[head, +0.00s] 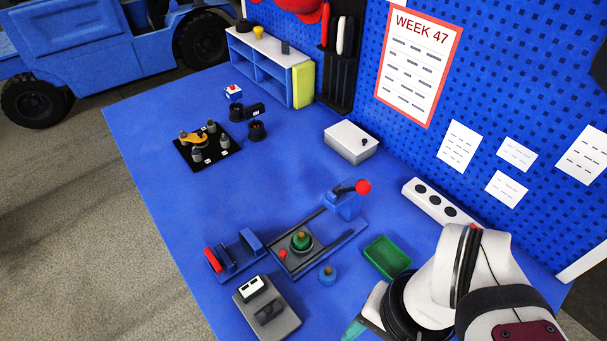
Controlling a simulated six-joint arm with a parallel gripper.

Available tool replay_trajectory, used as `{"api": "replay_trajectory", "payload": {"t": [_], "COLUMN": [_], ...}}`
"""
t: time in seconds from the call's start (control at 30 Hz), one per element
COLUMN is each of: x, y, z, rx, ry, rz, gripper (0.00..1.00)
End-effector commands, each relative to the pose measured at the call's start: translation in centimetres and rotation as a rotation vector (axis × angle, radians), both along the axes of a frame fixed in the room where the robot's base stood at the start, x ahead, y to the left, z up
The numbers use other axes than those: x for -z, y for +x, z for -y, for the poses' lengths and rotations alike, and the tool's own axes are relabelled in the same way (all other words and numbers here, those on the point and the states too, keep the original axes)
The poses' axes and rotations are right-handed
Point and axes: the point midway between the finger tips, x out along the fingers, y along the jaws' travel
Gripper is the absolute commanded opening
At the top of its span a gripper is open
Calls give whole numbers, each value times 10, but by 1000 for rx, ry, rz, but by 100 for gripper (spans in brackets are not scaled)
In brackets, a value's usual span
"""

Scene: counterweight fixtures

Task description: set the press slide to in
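The press fixture has a blue upright block (343,204) with a red-ball lever (362,187) at the upper right end of dark rails (330,250). What looks like the press slide is a dark grey plate (296,262) bearing a round green piece (301,241) with a brownish top. It sits toward the lower left of the rails, apart from the block. A small red knob (283,254) is at its left side. My gripper (355,328) is at the bottom edge, right of and below the fixture. Only a teal tip shows; my arm and the frame edge hide the rest.
A green tray (387,257) and a small blue knob (327,276) lie between the fixture and my arm. A blue clamp with a red handle (213,260) and a grey switch box (268,312) stand left. A silver box (351,140) is behind.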

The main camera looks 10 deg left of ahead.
Motion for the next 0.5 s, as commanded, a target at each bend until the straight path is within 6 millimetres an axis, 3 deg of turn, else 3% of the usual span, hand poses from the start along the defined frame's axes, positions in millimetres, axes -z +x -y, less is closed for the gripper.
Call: {"api": "replay_trajectory", "payload": {"t": [0.07,0.17,0.23,0.3,0.4,0.5], "x": [-14,-37,-42,-33,-7,21], "y": [24,89,143,192,244,274], "z": [-4,-19,-37,-59,-91,-115], "rx": [-13,-41,-63,-81,-99,-110], "ry": [3,10,13,12,12,10], "rz": [-26,-92,-145,-195,-257,-297], "gripper": [51,51,51,51,51,51]}}
